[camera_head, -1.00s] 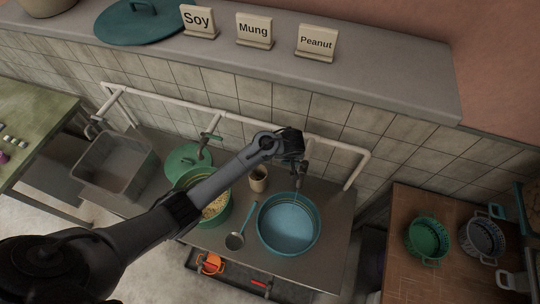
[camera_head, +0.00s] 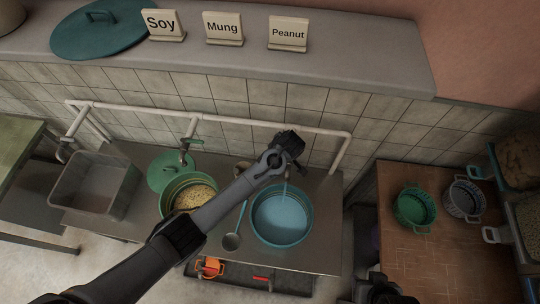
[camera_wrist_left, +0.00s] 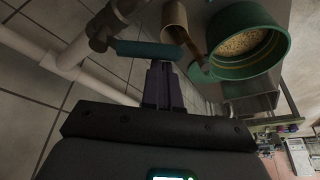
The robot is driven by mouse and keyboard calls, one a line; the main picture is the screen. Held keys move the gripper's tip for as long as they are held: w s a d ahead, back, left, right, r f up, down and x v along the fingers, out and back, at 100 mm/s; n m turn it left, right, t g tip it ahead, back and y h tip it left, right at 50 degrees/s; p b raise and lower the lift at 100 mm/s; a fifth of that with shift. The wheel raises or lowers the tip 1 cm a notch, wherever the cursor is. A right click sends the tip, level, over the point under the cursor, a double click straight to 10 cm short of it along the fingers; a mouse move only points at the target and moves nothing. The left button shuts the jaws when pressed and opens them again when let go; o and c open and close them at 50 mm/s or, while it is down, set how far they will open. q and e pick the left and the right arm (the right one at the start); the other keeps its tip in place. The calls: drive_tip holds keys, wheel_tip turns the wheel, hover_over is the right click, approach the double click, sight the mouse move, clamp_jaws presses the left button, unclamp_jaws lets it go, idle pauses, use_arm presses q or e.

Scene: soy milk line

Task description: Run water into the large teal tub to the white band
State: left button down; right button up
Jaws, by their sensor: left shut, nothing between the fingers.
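The large teal tub (camera_head: 268,236) stands on the steel counter, right of centre in the head view, with blue water in it. A thin pale stream falls into it from the tap (camera_head: 292,172) above. I cannot make out the white band. My left gripper (camera_head: 291,147) is over that tap, partly hiding it. In the left wrist view its fingers (camera_wrist_left: 162,82) are shut, close to a teal tap lever (camera_wrist_left: 148,50) on the white pipe; whether they touch it I cannot tell. A dark part at the bottom edge (camera_head: 385,289) looks like my right gripper; its jaws are unclear.
A green pot of beans (camera_head: 171,188), a ladle (camera_head: 232,240) and a green lid (camera_head: 160,172) are left of the tub. Green and grey baskets (camera_head: 413,207) stand on the brown table at right.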

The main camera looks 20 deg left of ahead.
drive_tip(key=shift+d, duration=0.1)
idle(0.5)
use_arm(q)
wheel_tip(320, 180, up, 10)
drive_tip(key=shift+a, duration=0.15)
use_arm(e)
drive_tip(key=shift+w+a+f, duration=0.15)
drive_tip(key=shift+w+a, duration=0.1)
drive_tip(key=shift+a, duration=0.15)
use_arm(q)
drive_tip(key=shift+w+r, duration=0.1)
use_arm(e)
drive_tip(key=shift+a, duration=0.15)
idle(2.2)
idle(0.8)
idle(0.8)
